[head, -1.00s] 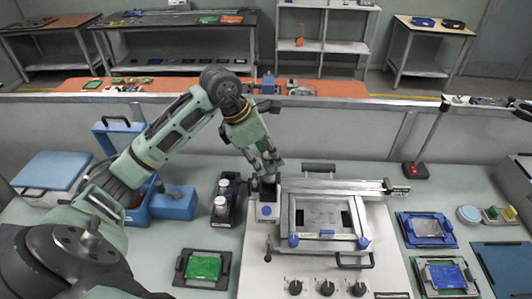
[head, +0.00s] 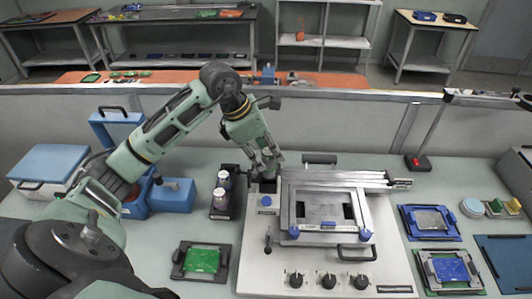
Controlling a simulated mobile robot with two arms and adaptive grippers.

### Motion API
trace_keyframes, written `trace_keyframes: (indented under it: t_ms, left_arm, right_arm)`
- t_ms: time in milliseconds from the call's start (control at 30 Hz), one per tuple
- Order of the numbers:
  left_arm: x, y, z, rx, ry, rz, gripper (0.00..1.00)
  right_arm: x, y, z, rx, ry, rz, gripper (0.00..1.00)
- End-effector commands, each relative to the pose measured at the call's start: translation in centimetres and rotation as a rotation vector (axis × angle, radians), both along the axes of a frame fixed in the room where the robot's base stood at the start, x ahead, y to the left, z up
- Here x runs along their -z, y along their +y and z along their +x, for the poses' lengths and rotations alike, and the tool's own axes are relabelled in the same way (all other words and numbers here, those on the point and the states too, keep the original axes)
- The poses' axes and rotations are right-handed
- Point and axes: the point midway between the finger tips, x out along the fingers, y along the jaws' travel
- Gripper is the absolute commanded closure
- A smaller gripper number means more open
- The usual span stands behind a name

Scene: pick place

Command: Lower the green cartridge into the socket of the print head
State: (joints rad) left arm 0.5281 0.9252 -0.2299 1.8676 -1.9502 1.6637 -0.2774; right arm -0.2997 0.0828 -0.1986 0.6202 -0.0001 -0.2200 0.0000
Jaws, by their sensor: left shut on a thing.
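My left gripper (head: 267,164) points down over the back left corner of the printer plate. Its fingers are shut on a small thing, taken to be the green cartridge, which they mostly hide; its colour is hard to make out. Directly below the fingertips is a dark block, the print head with its socket (head: 263,185), left of the metal frame. The socket's opening is too small and covered to see clearly. I cannot tell whether the held thing touches the socket. My right gripper is not in view.
The printer (head: 258,250) has a raised metal frame (head: 288,215) close to the right of the gripper. A black rack with bottles (head: 222,205) stands close left. A green board (head: 202,261) lies front left, blue boards (head: 430,222) at right. A low wall runs behind.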

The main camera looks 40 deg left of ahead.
Motion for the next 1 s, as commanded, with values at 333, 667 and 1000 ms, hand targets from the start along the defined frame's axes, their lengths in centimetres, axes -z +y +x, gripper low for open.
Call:
trace_keyframes:
  t_ms: [333,667,1000]
  left_arm:
    - [-0.08,0.00,0.03,0.001,-0.002,0.000,1.00]
    - [0.13,0.04,0.04,0.000,-0.003,0.000,1.00]
    - [0.10,0.02,0.03,0.001,-0.002,0.000,1.00]
  right_arm:
    - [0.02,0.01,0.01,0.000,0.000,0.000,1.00]
    - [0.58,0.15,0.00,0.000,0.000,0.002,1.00]
    - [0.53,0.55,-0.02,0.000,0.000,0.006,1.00]
